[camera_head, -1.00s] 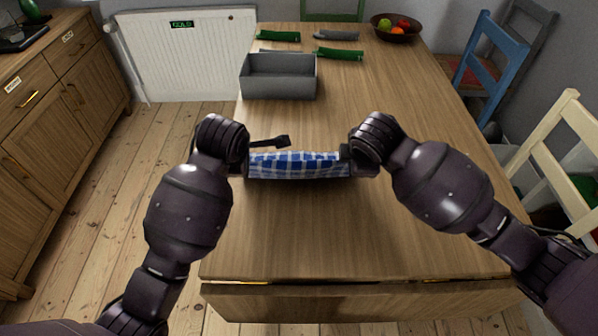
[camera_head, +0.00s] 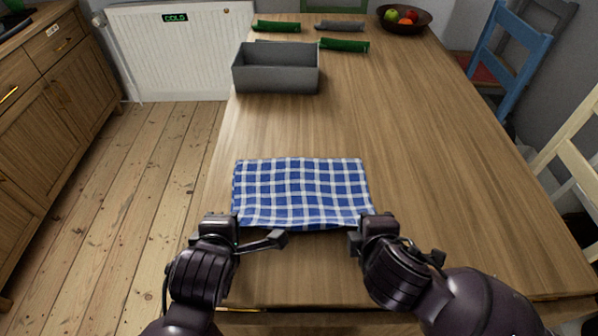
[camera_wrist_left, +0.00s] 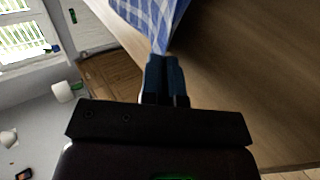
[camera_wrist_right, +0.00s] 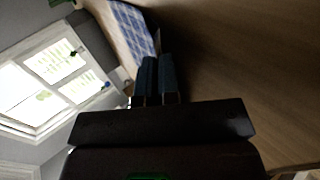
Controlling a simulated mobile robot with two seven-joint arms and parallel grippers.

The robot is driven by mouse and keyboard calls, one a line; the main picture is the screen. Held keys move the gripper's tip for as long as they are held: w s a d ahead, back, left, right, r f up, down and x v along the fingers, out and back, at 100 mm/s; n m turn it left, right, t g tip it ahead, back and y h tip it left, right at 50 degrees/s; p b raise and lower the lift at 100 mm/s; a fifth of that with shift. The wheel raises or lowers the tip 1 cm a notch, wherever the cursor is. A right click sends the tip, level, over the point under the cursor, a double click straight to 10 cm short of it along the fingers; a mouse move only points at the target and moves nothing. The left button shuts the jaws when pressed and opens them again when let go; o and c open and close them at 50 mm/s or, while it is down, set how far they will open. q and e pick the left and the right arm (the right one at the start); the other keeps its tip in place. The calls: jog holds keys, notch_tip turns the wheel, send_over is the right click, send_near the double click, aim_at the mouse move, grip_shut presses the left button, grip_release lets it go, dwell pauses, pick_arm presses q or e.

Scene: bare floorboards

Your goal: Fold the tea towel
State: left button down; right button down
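The blue and white checked tea towel (camera_head: 302,190) is spread as a wide rectangle near the front of the table, with a slightly wavy near edge. My left gripper (camera_head: 235,226) is at its near left corner. In the left wrist view, the fingers (camera_wrist_left: 165,70) are shut on the towel (camera_wrist_left: 152,15). My right gripper (camera_head: 360,228) is at the near right corner. In the right wrist view, its fingers (camera_wrist_right: 157,70) are close together with the towel's corner (camera_wrist_right: 135,30) at their tips. Whether the towel is folded in layers is hard to tell.
A grey open box (camera_head: 276,68) stands beyond the towel on the wooden table (camera_head: 430,160). Green-handled and grey items (camera_head: 344,45) and a fruit bowl (camera_head: 404,18) lie at the far end. Chairs (camera_head: 500,60) stand on the right. The table's middle is clear.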

pick_arm(q)
jog(key=shift+s+f, duration=0.35)
pick_arm(e)
jog(key=shift+s+f, duration=0.35)
pick_arm(q)
jog(key=shift+t, duration=0.3)
pick_arm(e)
jog(key=shift+t, duration=0.3)
pick_arm(q)
jog(key=c, duration=1)
grip_release()
pick_arm(e)
jog(key=c, duration=1)
grip_release()
